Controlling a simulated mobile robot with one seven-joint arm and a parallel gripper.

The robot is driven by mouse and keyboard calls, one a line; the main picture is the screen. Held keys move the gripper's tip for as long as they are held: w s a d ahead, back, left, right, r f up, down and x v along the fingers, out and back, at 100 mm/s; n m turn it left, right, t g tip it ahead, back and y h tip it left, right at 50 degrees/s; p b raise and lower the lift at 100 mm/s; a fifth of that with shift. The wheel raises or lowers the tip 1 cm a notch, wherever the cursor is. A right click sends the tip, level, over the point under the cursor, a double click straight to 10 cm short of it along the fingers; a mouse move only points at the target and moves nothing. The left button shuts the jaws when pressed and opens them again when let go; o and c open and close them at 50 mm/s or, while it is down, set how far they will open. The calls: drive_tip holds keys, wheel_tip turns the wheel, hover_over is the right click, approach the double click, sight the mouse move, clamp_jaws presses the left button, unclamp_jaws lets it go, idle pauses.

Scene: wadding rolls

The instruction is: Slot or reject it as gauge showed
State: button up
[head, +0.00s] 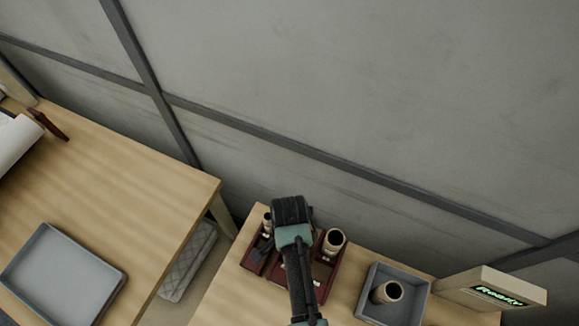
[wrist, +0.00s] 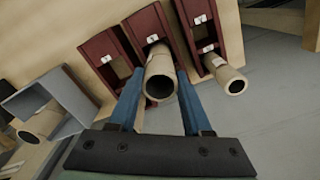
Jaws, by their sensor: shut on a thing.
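My gripper (wrist: 160,84) has its two blue fingers on either side of a tan wadding roll (wrist: 160,68) in the wrist view, and is shut on it. The roll's hollow end faces the camera; its far end lies at the middle dark red slot (wrist: 143,22). How deep it sits I cannot tell. The right slot (wrist: 195,14) holds a thinner roll (wrist: 228,76). The left slot (wrist: 103,44) looks empty. In the head view my arm covers part of the dark red rack (head: 327,272); a wide roll (head: 334,241) shows to its right and a thin one (head: 267,221) to its left.
A grey tray (head: 421,304) with one roll (head: 387,292) stands right of the rack. Beyond it is a box sign (head: 497,289) with green lettering. Another table (head: 130,190) with an empty grey tray (head: 62,275) is at left. A wall rises behind.

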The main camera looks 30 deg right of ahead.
drive_tip(key=shift+f, duration=0.25)
drive_tip(key=o, duration=1)
wheel_tip(320, 180, up, 13)
drive_tip(key=shift+b, duration=0.95)
